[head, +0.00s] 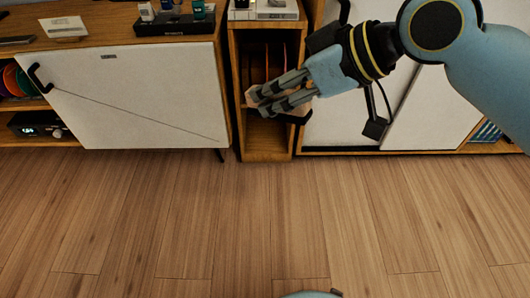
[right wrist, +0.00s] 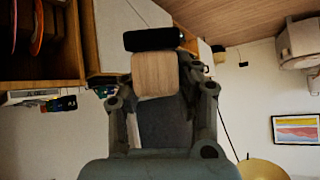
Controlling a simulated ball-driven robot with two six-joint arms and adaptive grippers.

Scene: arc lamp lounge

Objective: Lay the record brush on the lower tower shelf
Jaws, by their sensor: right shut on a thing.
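The record brush, a pale wooden block with a black pad, is held in my right gripper (head: 265,100). Part of its wood (head: 251,94) shows at the fingertips in the head view, and the fingers hide much of the rest. In the right wrist view its wooden block (right wrist: 153,75) sits between the fingers, with the black pad (right wrist: 152,39) beyond. The narrow wooden tower (head: 236,110) stands between two cabinets. Its open front shows upright records (head: 275,58) and a low bare bay (head: 265,138). The gripper overlaps this front; I cannot tell whether the brush is inside. My left gripper is out of view.
A white-fronted cabinet (head: 140,95) with a black handle stands left of the tower. A sliding-door cabinet (head: 420,120) stands to the right. A black tray of small bottles (head: 175,22) and a pale box (head: 277,9) are on top. The wooden floor (head: 230,225) in front is clear.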

